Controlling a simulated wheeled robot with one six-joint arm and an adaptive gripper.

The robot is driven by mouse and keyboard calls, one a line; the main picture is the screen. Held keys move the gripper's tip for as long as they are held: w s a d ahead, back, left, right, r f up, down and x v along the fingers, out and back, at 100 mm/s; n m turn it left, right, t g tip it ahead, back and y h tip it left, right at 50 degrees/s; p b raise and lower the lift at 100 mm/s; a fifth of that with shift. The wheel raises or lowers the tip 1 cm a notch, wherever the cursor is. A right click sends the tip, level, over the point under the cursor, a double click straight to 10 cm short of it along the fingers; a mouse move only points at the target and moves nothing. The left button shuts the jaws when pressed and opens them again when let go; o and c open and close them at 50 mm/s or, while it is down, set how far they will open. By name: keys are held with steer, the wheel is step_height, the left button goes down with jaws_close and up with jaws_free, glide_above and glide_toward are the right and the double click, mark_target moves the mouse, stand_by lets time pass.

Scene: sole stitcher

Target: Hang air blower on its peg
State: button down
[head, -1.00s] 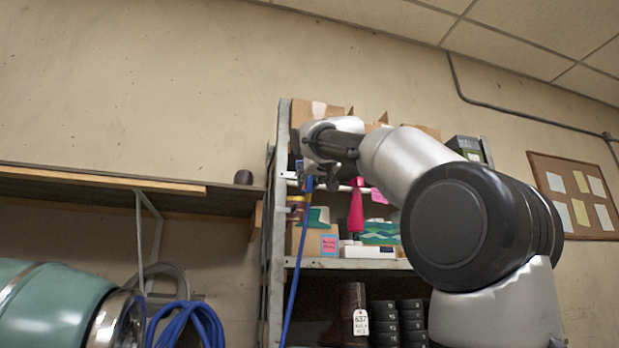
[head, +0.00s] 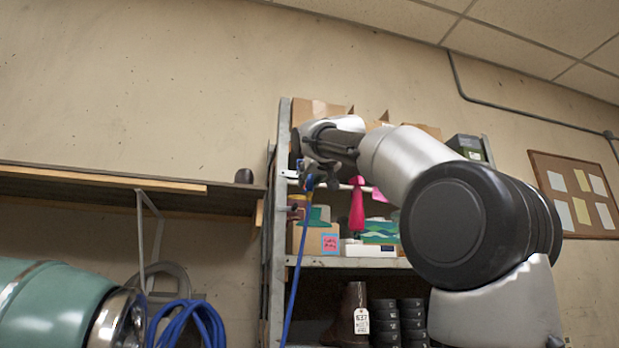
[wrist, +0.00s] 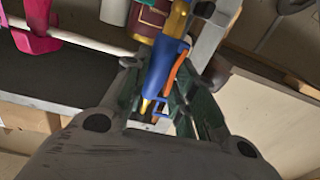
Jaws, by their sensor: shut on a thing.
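The air blower (wrist: 166,62) is blue with an orange lever and a yellowish metal tip, seen between the fingers in the wrist view. My gripper (wrist: 160,105) is shut on it. A small bracket with a rod sticks out from the shelf upright (head: 281,182) close to the gripper. The gripper partly hides this spot, and I cannot tell whether the blower touches any peg.
A metal shelf (head: 340,262) holds boxes, a pink object (head: 357,208) hanging at a white rail, and a brown boot (head: 347,315). A wooden wall shelf (head: 110,183), a coiled blue hose (head: 190,325) and a green tank (head: 60,305) are at left.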

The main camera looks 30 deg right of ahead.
steer(key=shift+x, duration=1.5)
stand_by(0.5)
steer(key=shift+w+f, duration=0.1)
steer(key=shift+f, duration=0.4)
stand_by(0.6)
steer(key=c, duration=0.8)
jaws_free()
steer(key=v, duration=1)
steer(key=shift+a, duration=0.1)
stand_by(0.6)
